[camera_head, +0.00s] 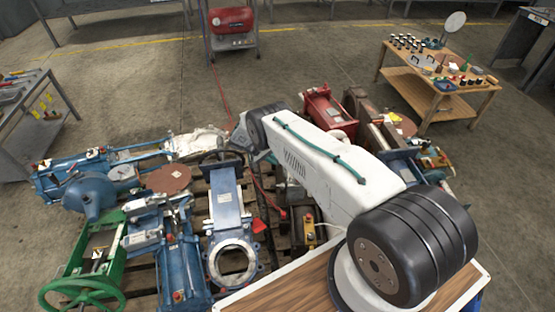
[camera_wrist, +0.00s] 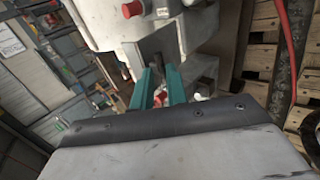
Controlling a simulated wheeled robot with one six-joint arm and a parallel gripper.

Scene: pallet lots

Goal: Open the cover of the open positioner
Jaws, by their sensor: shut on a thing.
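A pale grey housing (camera_wrist: 110,28) with a red round knob (camera_wrist: 132,9) fills the top of the wrist view. It looks like the positioner, but I cannot tell which part is its cover. My gripper (camera_wrist: 158,72) has two teal fingers, shut on a small dark part (camera_wrist: 157,60) at the housing's lower side. The fingertips are partly lost in shadow. In the head view my arm hides the gripper. A pale, whitish unit (camera_head: 203,142) shows left of my wrist there; I cannot tell whether it is the same housing.
Blue valve actuators (camera_head: 228,200) and a green handwheel valve (camera_head: 92,262) crowd the pallet. Red and brown units stand behind my arm. A wooden table (camera_head: 430,92) with small parts is at the back right. A red compressor (camera_head: 232,22) stands behind.

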